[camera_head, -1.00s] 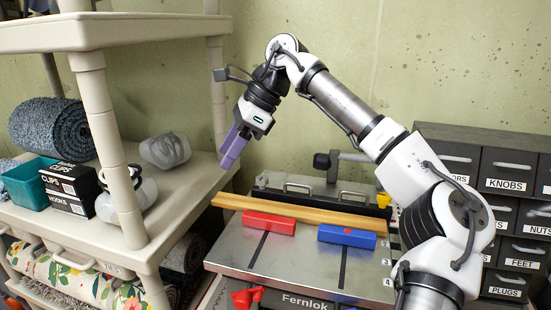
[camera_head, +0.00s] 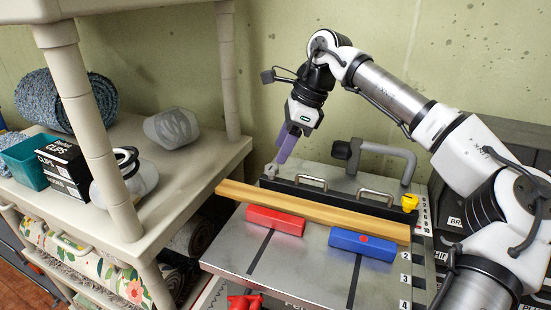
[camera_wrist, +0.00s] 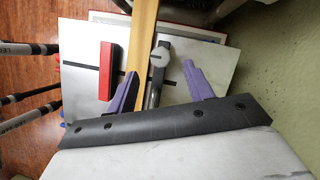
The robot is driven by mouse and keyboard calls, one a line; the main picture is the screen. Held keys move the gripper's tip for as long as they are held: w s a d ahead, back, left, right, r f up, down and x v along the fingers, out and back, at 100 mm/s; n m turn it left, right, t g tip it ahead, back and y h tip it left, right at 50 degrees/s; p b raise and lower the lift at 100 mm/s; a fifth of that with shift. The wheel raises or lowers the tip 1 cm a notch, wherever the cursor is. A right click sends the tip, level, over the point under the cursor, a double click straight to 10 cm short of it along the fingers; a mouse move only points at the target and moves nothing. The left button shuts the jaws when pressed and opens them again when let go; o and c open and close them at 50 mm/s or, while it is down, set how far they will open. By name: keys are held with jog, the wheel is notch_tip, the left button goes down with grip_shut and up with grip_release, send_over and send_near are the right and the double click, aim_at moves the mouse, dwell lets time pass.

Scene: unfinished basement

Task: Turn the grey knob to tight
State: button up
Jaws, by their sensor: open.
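A small grey knob (camera_head: 270,170) sits at the left end of the black fence (camera_head: 340,193) on the metal machine table. It also shows as a pale round knob (camera_wrist: 159,57) in the wrist view. My gripper (camera_head: 283,157) has purple fingers and points down just above and beside the knob in the head view. In the wrist view my gripper (camera_wrist: 160,70) is open, and the knob appears between and beyond the fingertips. Nothing is held. I cannot tell the knob's setting or any marking on it.
A wood strip (camera_head: 310,210) lies along the fence, with a red block (camera_head: 275,220) and a blue block (camera_head: 362,244) in front. A dark clamp handle (camera_head: 345,150) and a yellow knob (camera_head: 410,202) stand near. A beige shelf (camera_head: 195,165) is at left, a wall behind.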

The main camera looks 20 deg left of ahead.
aim_at(272, 167)
jog(key=shift+p+x, duration=0.35)
jog(key=shift+x, duration=2.15)
jog(key=c, duration=1)
jog(key=shift+o, duration=0.2)
jog(key=shift+m+b, duration=0.3)
jog(key=m+t+b, duration=0.1)
jog(key=m+b, duration=0.1)
jog(key=m+t+b, duration=0.1)
jog(key=m+b, duration=0.1)
jog(key=shift+s+f, duration=0.1)
jog(key=shift+f, duration=0.1)
jog(key=m+t+b, duration=0.1)
jog(key=m+b, duration=0.1)
jog(key=m, duration=0.1)
jog(key=m+t+b, duration=0.1)
jog(key=m+b, duration=0.1)
jog(key=shift+s+m, duration=0.15)
jog(key=shift+m, duration=0.25)
jog(key=m+b, duration=0.1)
jog(key=m, duration=0.1)
jog(key=m+t+h+b, duration=0.1)
jog(key=m, duration=0.1)
jog(key=shift+s+a+r, duration=0.15)
jog(key=m+h, duration=0.1)
jog(key=m, duration=0.1)
jog(key=m+t+h, duration=0.1)
jog(key=m, duration=0.2)
jog(key=shift+a+b, duration=0.15)
jog(key=shift+b, duration=0.2)
jog(key=shift+m, duration=0.4)
